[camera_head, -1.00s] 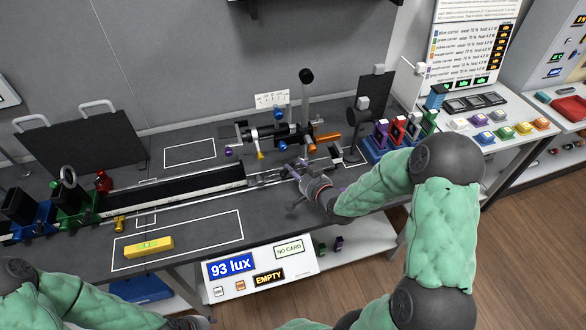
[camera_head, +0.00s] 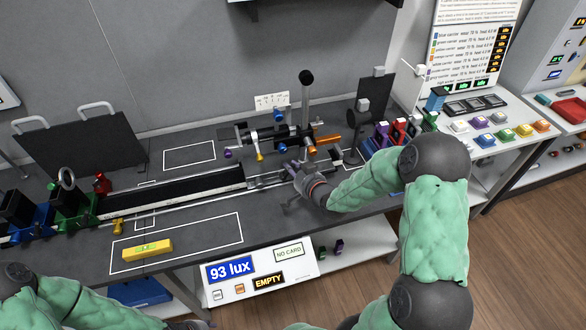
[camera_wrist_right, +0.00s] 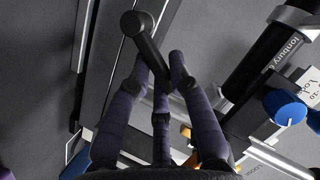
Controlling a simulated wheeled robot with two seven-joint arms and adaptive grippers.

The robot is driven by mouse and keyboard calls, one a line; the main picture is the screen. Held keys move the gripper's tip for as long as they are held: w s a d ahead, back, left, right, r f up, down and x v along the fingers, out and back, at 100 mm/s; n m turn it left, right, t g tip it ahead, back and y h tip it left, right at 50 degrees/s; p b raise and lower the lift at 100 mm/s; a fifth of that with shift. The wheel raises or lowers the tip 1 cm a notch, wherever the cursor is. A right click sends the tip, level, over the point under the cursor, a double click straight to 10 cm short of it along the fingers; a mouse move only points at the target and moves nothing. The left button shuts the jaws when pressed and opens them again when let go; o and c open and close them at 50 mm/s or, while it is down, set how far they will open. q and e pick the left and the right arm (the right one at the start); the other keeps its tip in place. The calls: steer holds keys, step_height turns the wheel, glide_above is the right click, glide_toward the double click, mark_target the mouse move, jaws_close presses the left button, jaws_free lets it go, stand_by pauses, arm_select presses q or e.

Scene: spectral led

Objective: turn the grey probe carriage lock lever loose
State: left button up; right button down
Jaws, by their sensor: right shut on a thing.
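The grey lock lever (camera_wrist_right: 150,55) shows in the right wrist view as a dark bar running down from a round hub (camera_wrist_right: 133,22). My right gripper (camera_wrist_right: 163,80) is shut on its lower end, with purple-grey fingers on both sides. In the head view my right gripper (camera_head: 288,172) is low over the bench at the right end of the rail, and it hides the lever there.
An optical assembly with blue and orange knobs (camera_head: 280,117) stands just behind my right gripper. It also shows close by in the wrist view, with a blue knob (camera_wrist_right: 285,107). A yellow block (camera_head: 148,248) lies on the bench front. Coloured holders stand at the right.

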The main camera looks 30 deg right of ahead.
steer(key=shift+a, duration=0.1)
steer(key=shift+w+a+r+n+g+h, duration=0.15)
steer(key=shift+a+r+n+g+h, duration=0.3)
steer(key=shift+n, duration=0.45)
steer(key=shift+w+a+r+n+h, duration=0.15)
steer(key=shift+a+n+h, duration=0.45)
steer(key=shift+n+h, duration=0.25)
steer(key=shift+w+a+f+n+g+h+p, duration=0.15)
steer(key=shift+a+n+h+p, duration=0.5)
steer(key=shift+n, duration=0.35)
steer(key=shift+w+a+f+n+g+h+p, duration=0.1)
steer(key=shift+a+n+h+p, duration=0.4)
steer(key=shift+n+h+p, duration=0.35)
steer(key=shift+w+a+f+n+g+h+p, duration=0.15)
steer(key=shift+a+n+h+p, duration=0.4)
steer(key=shift+n, duration=0.55)
steer(key=c, duration=1.1)
jaws_free()
